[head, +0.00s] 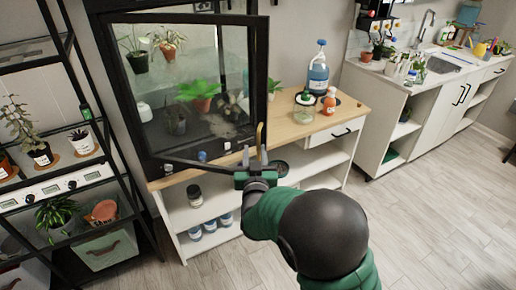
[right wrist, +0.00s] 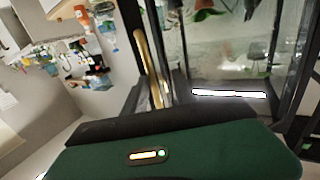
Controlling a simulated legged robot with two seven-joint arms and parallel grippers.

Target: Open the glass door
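The glass door (head: 190,90) has a dark frame and fronts a dark cabinet with plants inside, standing on a wooden-topped bench. Its brass bar handle (head: 259,133) is near the lower right edge of the frame; in the right wrist view the handle (right wrist: 148,55) runs upward from between the fingers. My right gripper (head: 255,156) is at the handle's lower end, its two fingers apart on either side of it. Whether they touch it is hard to tell. I cannot tell whether the door stands slightly ajar. My left gripper is not in view.
On the bench (head: 345,112) right of the cabinet stand a blue-filled jug (head: 318,76) and an orange bottle (head: 329,102). A black plant rack (head: 75,110) stands at left. A sink counter (head: 430,75) is at back right. The floor at right (head: 430,200) is clear.

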